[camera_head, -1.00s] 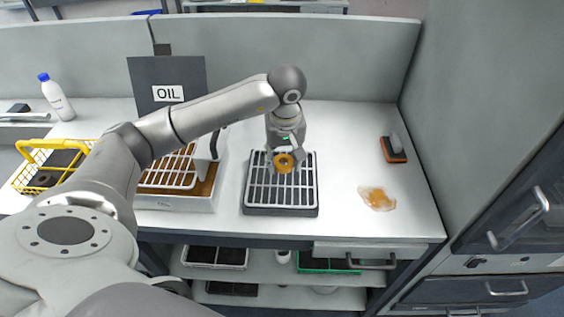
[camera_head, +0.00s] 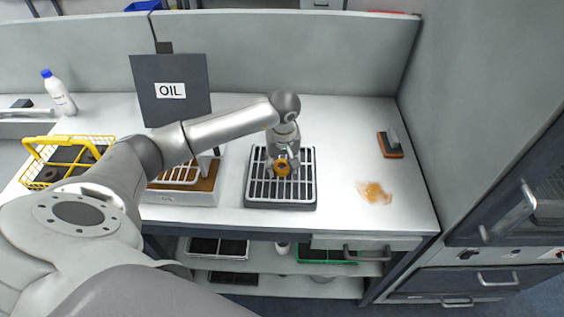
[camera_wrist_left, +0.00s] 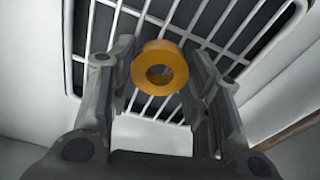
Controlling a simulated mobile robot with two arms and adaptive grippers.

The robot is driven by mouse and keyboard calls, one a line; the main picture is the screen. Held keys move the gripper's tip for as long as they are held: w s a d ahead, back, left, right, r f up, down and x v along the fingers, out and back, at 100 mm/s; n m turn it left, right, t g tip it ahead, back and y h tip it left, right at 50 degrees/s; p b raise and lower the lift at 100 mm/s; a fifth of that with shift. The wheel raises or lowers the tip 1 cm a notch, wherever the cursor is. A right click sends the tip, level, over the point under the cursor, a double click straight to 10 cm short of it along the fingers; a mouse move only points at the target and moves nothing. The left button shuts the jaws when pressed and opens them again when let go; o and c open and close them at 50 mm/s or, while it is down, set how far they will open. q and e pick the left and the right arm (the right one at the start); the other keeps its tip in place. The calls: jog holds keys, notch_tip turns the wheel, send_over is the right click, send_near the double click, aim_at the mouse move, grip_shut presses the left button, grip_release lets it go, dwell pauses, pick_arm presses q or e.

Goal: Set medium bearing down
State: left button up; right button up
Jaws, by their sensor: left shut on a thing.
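The medium bearing (camera_head: 282,169) is an orange-yellow ring. My left gripper (camera_head: 283,164) is shut on it, over the dark tray with a white grid rack (camera_head: 280,205) in the middle of the bench. In the left wrist view the bearing (camera_wrist_left: 160,68) sits between the two fingers of my left gripper (camera_wrist_left: 160,85), with the rack's white bars (camera_wrist_left: 215,45) behind it. I cannot tell whether the bearing touches the bars. My right gripper is not in view.
An oil station (camera_head: 180,198) with a grid and an "OIL" sign (camera_head: 171,91) stands left of the rack. A yellow wire basket (camera_head: 45,160) is farther left. An orange spill (camera_head: 374,192) and a brush (camera_head: 391,144) lie to the right, with clear bench around them.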

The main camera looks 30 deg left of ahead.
aim_at(283, 170)
pick_arm(q)
jog(key=o, duration=1.1)
jog(key=shift+f, duration=0.1)
jog(key=shift+r+p, duration=0.3)
notch_tip(283, 170, up, 12)
jog(key=s+b, duration=0.1)
jog(key=b, duration=0.2)
jog(key=shift+d+f, duration=0.15)
jog(key=shift+d, duration=0.3)
